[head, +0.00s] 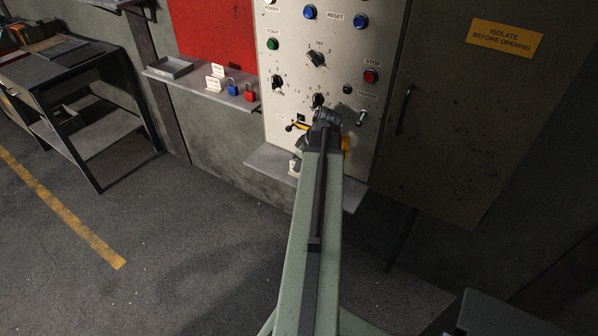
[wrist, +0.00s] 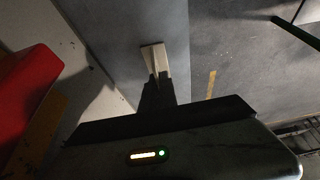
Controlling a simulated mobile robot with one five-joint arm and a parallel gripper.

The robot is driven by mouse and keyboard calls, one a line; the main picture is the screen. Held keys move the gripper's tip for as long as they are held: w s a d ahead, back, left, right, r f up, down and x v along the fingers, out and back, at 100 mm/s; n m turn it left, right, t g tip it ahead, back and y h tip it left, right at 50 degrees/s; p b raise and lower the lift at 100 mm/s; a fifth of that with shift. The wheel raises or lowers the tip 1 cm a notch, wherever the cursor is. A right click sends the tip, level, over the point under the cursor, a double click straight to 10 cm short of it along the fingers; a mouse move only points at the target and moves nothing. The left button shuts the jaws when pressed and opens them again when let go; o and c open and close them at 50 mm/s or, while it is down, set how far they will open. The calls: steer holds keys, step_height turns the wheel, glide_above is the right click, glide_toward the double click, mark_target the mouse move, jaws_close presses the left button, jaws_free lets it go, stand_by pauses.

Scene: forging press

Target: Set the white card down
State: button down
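The white card (wrist: 153,57) shows pale and narrow at the tips of my gripper (wrist: 156,82) in the wrist view. The dark fingers look shut on its near end. In the head view my gripper (head: 298,158) points down in front of the control panel, and a small pale part of the card (head: 293,167) shows just above the left part of the grey ledge (head: 262,158). My arm hides much of the gripper. I cannot tell whether the card touches the ledge.
The control panel (head: 340,75) with knobs and buttons rises behind my gripper. A shelf (head: 190,82) at left holds a tray, two white tags, a blue padlock (head: 232,89) and a red padlock (head: 249,94). A dark table (head: 75,60) stands farther left. The floor between is clear.

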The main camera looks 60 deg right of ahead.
steer(key=shift+f, duration=0.1)
steer(key=c, duration=1.6)
jaws_free()
steer(key=shift+c, duration=0.2)
steer(key=shift+s+r+p, duration=0.1)
steer(key=shift+r+p, duration=0.3)
steer(key=shift+r, duration=0.2)
steer(key=p+v, duration=1)
steer(key=v, duration=0.1)
steer(key=shift+s, duration=0.2)
steer(key=shift+r, duration=0.1)
